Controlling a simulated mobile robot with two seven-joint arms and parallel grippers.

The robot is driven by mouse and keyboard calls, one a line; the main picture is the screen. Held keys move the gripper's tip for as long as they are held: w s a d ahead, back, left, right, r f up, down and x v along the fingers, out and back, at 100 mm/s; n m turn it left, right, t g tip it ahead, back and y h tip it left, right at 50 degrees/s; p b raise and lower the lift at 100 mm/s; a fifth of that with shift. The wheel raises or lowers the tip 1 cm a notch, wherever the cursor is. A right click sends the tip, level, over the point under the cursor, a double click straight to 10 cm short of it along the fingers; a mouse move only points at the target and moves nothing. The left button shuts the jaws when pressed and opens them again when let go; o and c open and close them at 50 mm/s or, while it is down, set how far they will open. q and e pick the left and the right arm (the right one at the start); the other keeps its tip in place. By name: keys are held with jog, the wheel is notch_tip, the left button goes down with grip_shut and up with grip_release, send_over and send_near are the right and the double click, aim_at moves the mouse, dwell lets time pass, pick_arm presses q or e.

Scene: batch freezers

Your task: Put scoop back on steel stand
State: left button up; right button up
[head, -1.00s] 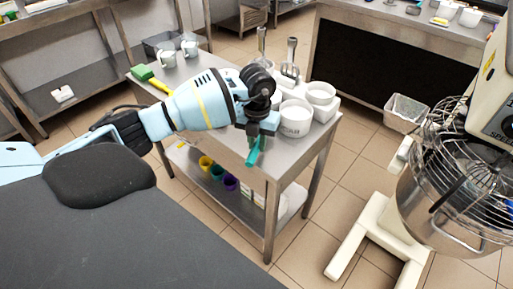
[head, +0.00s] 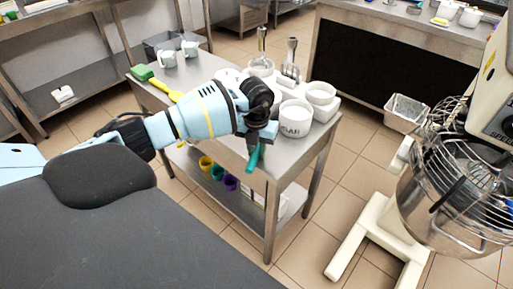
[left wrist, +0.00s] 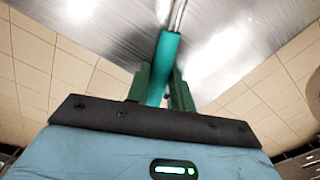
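My left gripper (head: 256,150) is over the near edge of the steel table, in front of the white tubs. In the left wrist view its dark green fingers (left wrist: 160,88) are closed around the teal handle of the scoop (left wrist: 163,58). The scoop's metal shaft runs up out of that view, so its bowl is hidden. In the head view a teal end (head: 253,160) hangs below the gripper. Two upright steel pieces stand at the table's back; the right one (head: 290,56) may be the steel stand, but I cannot tell surely. My right gripper is not in view.
White tubs (head: 295,119) crowd the right end of the steel table (head: 228,145). Coloured cups (head: 217,172) sit on the lower shelf. A mixer (head: 440,200) stands to the right.

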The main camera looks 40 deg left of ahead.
aim_at(257, 151)
pick_arm(q)
jog(key=o, duration=0.3)
jog(key=shift+o, duration=0.2)
notch_tip(257, 151, up, 12)
jog(key=shift+r+p, duration=0.2)
jog(key=shift+p, duration=0.15)
